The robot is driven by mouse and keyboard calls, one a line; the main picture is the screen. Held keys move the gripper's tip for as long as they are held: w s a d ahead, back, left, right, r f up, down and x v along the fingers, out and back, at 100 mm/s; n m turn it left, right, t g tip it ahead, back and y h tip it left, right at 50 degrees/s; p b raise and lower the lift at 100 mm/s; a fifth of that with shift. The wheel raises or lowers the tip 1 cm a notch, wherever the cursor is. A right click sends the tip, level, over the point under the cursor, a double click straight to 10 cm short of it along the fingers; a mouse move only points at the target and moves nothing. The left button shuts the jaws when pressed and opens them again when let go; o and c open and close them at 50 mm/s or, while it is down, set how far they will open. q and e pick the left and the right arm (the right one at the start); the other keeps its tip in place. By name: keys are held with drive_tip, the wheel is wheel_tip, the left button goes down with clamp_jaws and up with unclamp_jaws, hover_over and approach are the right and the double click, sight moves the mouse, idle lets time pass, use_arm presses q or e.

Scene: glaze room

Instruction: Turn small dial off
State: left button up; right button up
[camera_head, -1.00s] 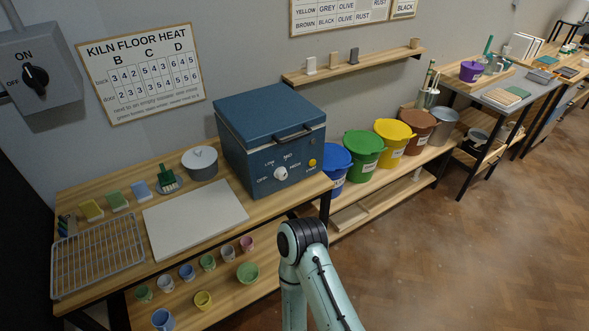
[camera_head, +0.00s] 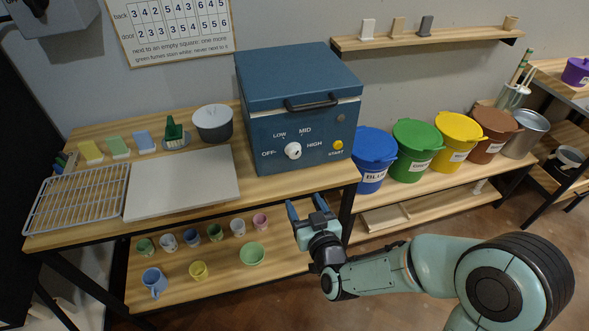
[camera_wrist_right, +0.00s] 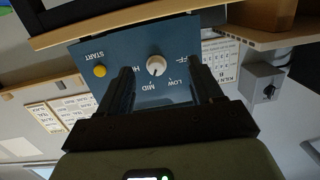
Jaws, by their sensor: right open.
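The small white dial (camera_head: 292,151) is on the front of the blue kiln box (camera_head: 300,110), with OFF, LOW, MID and HIGH printed around it. I cannot clearly tell which mark it points at. The dial also shows upside down in the right wrist view (camera_wrist_right: 156,66), between my fingers in the picture. My right gripper (camera_head: 306,205) is open and empty, below and in front of the dial, apart from it. Its two dark fingers show in the right wrist view (camera_wrist_right: 161,74). My left gripper is not in view.
A yellow START button (camera_head: 338,145) sits right of the dial. The kiln stands on a wooden bench (camera_head: 265,188) with a pale board (camera_head: 180,183) and wire rack (camera_head: 75,197). Cups stand on the shelf below. Coloured buckets (camera_head: 411,148) stand to the right. A wall switch (camera_wrist_right: 262,85) is beyond.

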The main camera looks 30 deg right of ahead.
sight(296, 156)
drive_tip(key=shift+t+h, duration=0.4)
drive_tip(key=shift+t, duration=0.4)
drive_tip(key=w+d+r, duration=0.1)
drive_tip(key=w, duration=0.3)
drive_tip(key=w+d+r, duration=0.1)
drive_tip(key=w+d, duration=0.1)
drive_tip(key=w, duration=0.2)
drive_tip(key=w+d+r, duration=0.1)
drive_tip(key=w+r, duration=0.1)
drive_tip(key=w, duration=0.2)
drive_tip(key=shift+w+d+p, duration=0.25)
drive_tip(key=shift+d+p, duration=0.05)
drive_tip(key=c, duration=0.9)
